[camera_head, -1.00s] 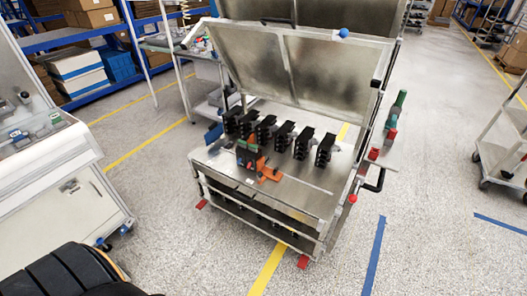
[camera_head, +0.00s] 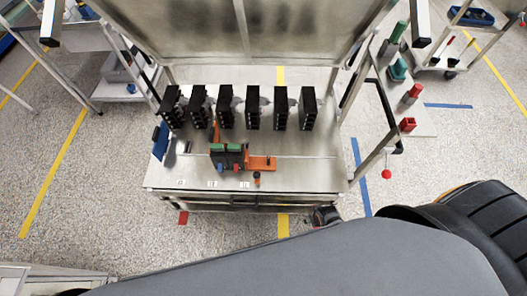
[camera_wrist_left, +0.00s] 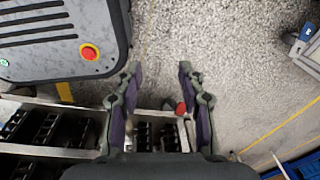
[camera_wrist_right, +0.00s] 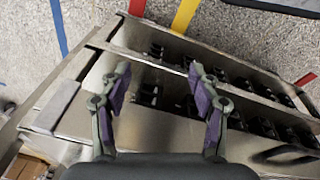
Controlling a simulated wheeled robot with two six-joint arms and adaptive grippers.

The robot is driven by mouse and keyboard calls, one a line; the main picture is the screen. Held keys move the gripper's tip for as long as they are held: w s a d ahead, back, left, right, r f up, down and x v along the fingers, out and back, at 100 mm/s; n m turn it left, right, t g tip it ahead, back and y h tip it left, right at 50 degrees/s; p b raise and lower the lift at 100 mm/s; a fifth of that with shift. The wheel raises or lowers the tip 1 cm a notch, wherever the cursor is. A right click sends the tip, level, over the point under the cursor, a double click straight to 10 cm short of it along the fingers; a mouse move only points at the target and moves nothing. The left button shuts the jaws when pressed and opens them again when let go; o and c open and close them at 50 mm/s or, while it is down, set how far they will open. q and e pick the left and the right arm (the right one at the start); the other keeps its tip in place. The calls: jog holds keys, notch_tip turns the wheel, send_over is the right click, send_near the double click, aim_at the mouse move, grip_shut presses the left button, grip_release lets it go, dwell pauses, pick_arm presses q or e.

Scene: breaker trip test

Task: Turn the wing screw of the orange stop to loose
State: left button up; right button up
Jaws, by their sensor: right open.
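The orange stop (camera_head: 262,163) lies on the metal bench top in the head view, at the right side of a dark block with green and blue parts (camera_head: 228,156). A small dark knob with an orange part (camera_head: 257,178) stands just in front of it; I cannot tell if this is the wing screw or how it is turned. My left gripper (camera_wrist_left: 161,90) is open and empty in the left wrist view, above the cart's edge. My right gripper (camera_wrist_right: 160,95) is open and empty in the right wrist view, over the cart's lower part. Neither is near the stop.
A row of several black breakers (camera_head: 252,108) stands behind the stop. A raised metal lid (camera_head: 240,40) rises behind them. A side shelf at the right carries red (camera_head: 407,125) and green (camera_head: 398,32) parts. The bench top's front right is clear. A grey arm link of mine fills the bottom.

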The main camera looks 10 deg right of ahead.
jog(key=w+a+r+p, duration=0.1)
jog(key=w+r, duration=0.2)
jog(key=r, duration=0.8)
jog(key=w+a+r+m+t+p, duration=0.1)
jog(key=w+r+p, duration=0.15)
jog(key=r, duration=0.85)
jog(key=w+a+r+p, duration=0.1)
jog(key=w+r, duration=0.3)
jog(key=r, duration=0.7)
pick_arm(q)
notch_tip(320, 180, up, 6)
jog(key=w, duration=0.1)
pick_arm(e)
jog(key=m+g, duration=0.3)
jog(key=m, duration=1.8)
send_over(269, 159)
notch_tip(269, 159, down, 12)
jog(key=shift+y, duration=0.4)
notch_tip(269, 159, down, 10)
jog(key=b, duration=1.1)
jog(key=shift+a+r, duration=0.1)
jog(key=shift+r, duration=0.05)
pick_arm(q)
notch_tip(269, 159, down, 12)
jog(key=shift+a+r, duration=0.2)
jog(key=shift+a, duration=0.1)
jog(key=shift+w, duration=0.1)
pick_arm(e)
jog(key=shift+r, duration=0.1)
